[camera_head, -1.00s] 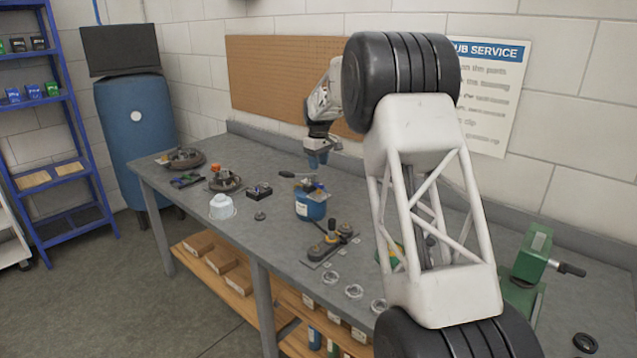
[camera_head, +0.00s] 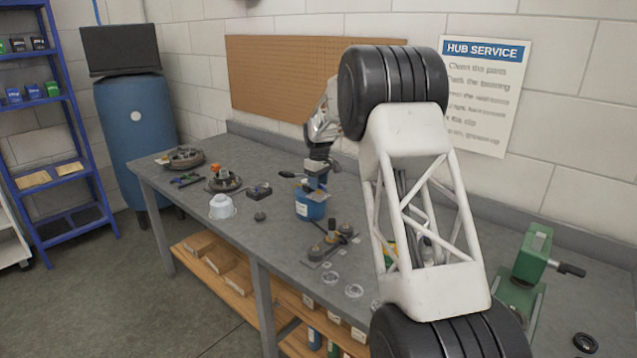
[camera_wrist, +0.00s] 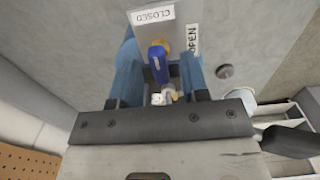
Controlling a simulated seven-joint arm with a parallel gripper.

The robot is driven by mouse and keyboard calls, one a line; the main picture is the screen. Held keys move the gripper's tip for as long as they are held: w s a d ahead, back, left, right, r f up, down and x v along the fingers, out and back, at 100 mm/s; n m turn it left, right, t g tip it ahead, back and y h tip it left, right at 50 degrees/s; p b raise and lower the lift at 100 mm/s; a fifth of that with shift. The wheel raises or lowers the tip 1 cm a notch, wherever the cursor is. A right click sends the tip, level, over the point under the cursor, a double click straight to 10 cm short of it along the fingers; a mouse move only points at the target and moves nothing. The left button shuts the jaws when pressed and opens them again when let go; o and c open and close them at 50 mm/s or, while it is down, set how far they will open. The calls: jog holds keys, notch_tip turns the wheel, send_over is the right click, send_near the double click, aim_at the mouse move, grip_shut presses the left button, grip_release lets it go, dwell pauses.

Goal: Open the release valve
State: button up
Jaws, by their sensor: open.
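The release valve's blue lever (camera_wrist: 159,68) shows in the wrist view, with a yellow part at its far end. A CLOSED label (camera_wrist: 152,14) lies beyond it and an OPEN label (camera_wrist: 193,42) to its right. My gripper (camera_wrist: 157,75) is open, its two blue fingers on either side of the lever with gaps showing. The lever cannot be made out there.
A black handle (camera_wrist: 290,141) is close to the right of my gripper in the wrist view. A green vise-like tool (camera_head: 532,262) is at right.

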grip_shut()
